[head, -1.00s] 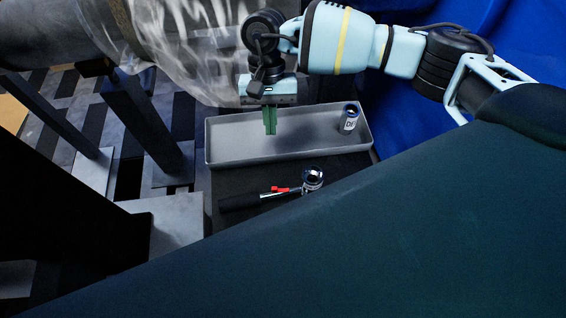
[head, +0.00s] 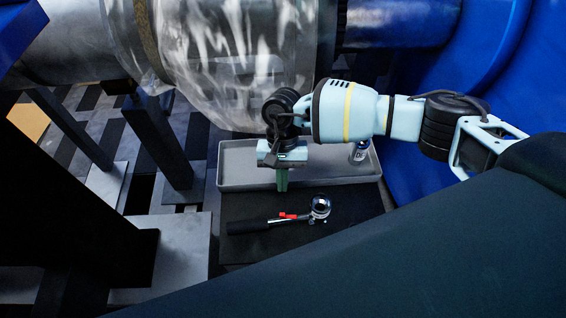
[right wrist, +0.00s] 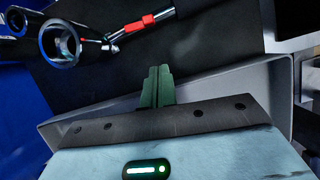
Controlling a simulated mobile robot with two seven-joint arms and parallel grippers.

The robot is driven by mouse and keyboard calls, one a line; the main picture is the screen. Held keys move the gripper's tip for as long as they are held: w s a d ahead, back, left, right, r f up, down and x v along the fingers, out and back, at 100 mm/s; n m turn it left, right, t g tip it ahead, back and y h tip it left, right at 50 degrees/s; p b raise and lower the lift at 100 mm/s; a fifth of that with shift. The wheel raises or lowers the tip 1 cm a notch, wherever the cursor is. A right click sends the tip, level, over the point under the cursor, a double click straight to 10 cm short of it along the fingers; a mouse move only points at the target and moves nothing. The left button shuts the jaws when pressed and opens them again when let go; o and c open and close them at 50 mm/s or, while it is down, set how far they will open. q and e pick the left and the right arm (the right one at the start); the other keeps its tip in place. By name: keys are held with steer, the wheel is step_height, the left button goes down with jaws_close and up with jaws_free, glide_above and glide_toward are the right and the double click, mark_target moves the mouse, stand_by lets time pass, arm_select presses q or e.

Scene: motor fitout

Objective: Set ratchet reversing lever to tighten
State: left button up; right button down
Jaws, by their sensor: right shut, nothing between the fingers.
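The ratchet (head: 272,222) lies on a dark surface in front of the grey tray, with its black handle to the left and its round chrome head (head: 320,207) to the right. Its red lever (head: 289,215) sits on the shaft near the head. In the right wrist view the red part (right wrist: 136,26) shows on the shaft at the top, with the head (right wrist: 60,42) at upper left. My right gripper (head: 281,186) points down at the tray's front edge, just behind the ratchet, apart from it. Its green fingers (right wrist: 157,88) are shut and empty. My left gripper is not in view.
The grey tray (head: 232,176) holds a labelled metal socket (head: 359,153) at its right end. A large pipe with a clear cover (head: 215,60) stands behind. Dark posts (head: 158,140) stand at left. The dark mat (head: 350,205) is clear right of the ratchet.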

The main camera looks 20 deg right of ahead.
mark_target(288, 216)
steer(key=s, duration=0.1)
steer(key=s+p, duration=0.1)
steer(key=a, duration=0.1)
steer(key=shift+s+f+p, duration=0.35)
steer(key=shift+s, duration=0.05)
steer(key=shift+s+a, duration=0.2)
steer(key=shift+s, duration=0.15)
steer(key=shift+s+a+f, duration=0.1)
steer(key=shift+s+f, duration=0.05)
steer(key=shift+s, duration=0.15)
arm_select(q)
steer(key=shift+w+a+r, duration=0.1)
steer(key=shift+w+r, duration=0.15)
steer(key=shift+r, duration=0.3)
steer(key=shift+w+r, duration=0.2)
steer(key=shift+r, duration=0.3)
arm_select(e)
steer(key=shift+f, duration=0.1)
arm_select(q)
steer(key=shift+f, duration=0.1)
